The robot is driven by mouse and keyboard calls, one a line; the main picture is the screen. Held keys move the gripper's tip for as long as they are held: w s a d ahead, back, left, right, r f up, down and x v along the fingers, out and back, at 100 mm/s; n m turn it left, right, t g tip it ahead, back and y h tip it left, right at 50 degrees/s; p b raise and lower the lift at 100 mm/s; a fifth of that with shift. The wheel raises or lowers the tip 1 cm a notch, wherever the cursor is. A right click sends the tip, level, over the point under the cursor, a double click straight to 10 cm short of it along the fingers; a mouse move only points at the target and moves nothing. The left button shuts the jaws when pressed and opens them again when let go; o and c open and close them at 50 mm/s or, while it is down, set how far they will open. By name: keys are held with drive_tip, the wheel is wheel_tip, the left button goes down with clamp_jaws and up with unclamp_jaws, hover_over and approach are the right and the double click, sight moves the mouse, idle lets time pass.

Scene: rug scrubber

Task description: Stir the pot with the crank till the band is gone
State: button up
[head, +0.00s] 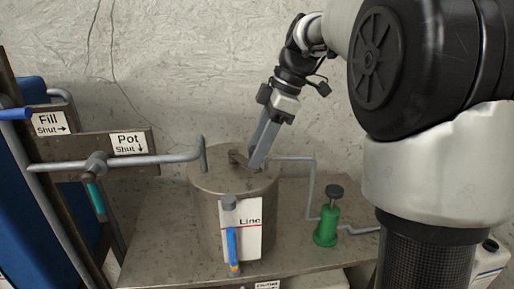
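The pot (205,205) is a grey metal cylinder standing on a metal bench. A short dark crank (237,157) lies on its lid, left of my fingertips. My gripper (257,162) reaches down from the upper right, with its fingertips at the lid beside the crank's right end. I cannot tell whether the fingers touch or grip it, or how far apart they are. On the pot's front, a blue sight tube (232,245) stands before a white plate marked "Line" with a red line. An orange-yellow band (234,267) shows near the tube's bottom.
A green valve-like fitting (326,226) with a dark knob stands right of the pot. Grey pipes (150,160) run from the left to above the lid. "Fill" and "Pot" signs (128,143) hang at left. The wall is behind; my arm covers the right side.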

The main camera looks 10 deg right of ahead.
drive_tip(key=p+v, duration=0.3)
drive_tip(key=v, duration=1.4)
drive_tip(key=shift+r, duration=0.2)
drive_tip(key=shift+c, duration=0.4)
